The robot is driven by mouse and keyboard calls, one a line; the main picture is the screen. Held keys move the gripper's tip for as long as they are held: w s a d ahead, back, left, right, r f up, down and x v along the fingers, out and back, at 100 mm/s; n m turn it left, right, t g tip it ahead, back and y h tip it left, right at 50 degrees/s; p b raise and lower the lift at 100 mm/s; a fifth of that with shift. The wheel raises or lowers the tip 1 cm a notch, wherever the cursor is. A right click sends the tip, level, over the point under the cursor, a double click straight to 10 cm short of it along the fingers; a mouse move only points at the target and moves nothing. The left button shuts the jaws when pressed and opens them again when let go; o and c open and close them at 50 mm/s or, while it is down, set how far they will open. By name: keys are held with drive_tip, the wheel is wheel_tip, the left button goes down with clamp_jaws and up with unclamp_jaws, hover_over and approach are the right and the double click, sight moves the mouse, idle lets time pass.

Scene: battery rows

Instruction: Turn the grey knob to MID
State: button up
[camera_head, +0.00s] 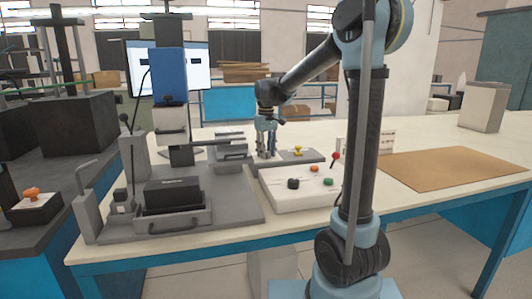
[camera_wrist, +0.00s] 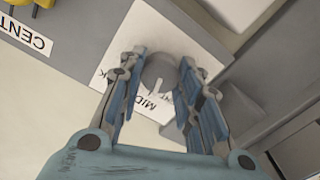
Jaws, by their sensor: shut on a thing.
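The grey knob (camera_wrist: 158,68) sits on a white label plate (camera_wrist: 143,42) in the wrist view. A small white pointer mark shows at its lower edge, close to the printed MID (camera_wrist: 152,101). Other lettering on the plate is partly covered by my fingers. My gripper (camera_wrist: 160,75) is shut on the knob, one finger pair on each side. In the head view my gripper (camera_head: 266,148) points down at the back of the bench, and its fingers hide the knob.
A yellow knob (camera_head: 297,150) stands just right of my gripper. In front is a white box (camera_head: 275,193) with black, orange and green knobs and a red-tipped lever (camera_head: 335,160). A grey fixture (camera_head: 230,147) is close on the left. The brown mat (camera_head: 455,168) at right is clear.

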sight(266, 152)
drive_tip(key=shift+d, duration=0.1)
drive_tip(key=o, duration=1.1)
wheel_tip(266, 152, up, 12)
drive_tip(key=shift+f, duration=0.1)
